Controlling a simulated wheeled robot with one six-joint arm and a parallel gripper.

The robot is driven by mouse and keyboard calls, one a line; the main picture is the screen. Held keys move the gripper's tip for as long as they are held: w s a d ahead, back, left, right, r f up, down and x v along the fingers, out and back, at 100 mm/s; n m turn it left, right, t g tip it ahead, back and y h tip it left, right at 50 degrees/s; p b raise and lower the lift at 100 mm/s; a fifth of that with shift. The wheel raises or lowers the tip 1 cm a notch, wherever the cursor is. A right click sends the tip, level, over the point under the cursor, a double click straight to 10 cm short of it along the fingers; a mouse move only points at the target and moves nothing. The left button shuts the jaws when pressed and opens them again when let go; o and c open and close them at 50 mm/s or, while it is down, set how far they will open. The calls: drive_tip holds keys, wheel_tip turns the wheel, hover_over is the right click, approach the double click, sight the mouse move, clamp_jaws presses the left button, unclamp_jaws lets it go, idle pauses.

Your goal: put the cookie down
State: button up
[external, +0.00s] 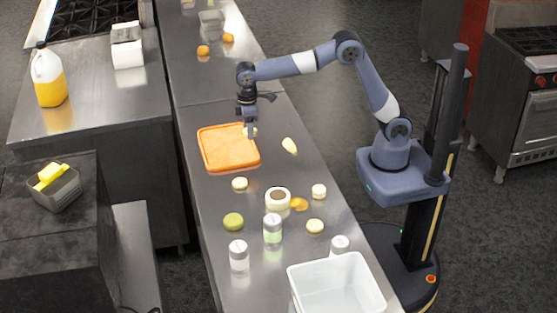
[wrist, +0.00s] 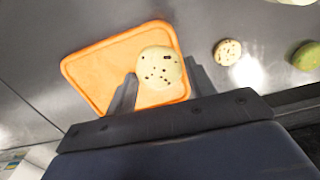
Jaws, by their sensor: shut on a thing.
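My gripper (external: 250,130) is over the right part of an orange mat or tray (external: 220,150) with a raised rim on the steel counter. In the wrist view its two fingers are shut on a pale round cookie (wrist: 157,70) with dark chips, and the orange mat (wrist: 95,65) lies behind it. In the external view the held cookie is mostly hidden by the gripper. I cannot tell whether the cookie touches the mat. A second chip cookie (wrist: 227,52) lies on the counter apart from the mat; it also shows in the external view (external: 240,184).
A white bin (external: 335,285) stands at the near end of the counter. Near it are shakers (external: 272,232), a pale cup (external: 277,199), a green round item (external: 233,221) and several small foods. A pale yellow piece (external: 290,146) lies right of the mat.

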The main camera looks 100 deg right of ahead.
drive_tip(key=p, duration=0.3)
hover_over(231, 143)
wheel_tip(231, 143, down, 10)
drive_tip(key=shift+d+f+p, duration=0.1)
drive_tip(key=shift+p, duration=0.7)
drive_tip(key=shift+f, duration=0.2)
drive_tip(key=o, duration=1)
drive_tip(key=shift+r, duration=0.1)
drive_tip(key=shift+c, duration=0.2)
wheel_tip(231, 143, up, 12)
drive_tip(key=b, duration=0.1)
drive_tip(key=shift+r+b, duration=0.2)
drive_tip(key=shift+b, duration=0.2)
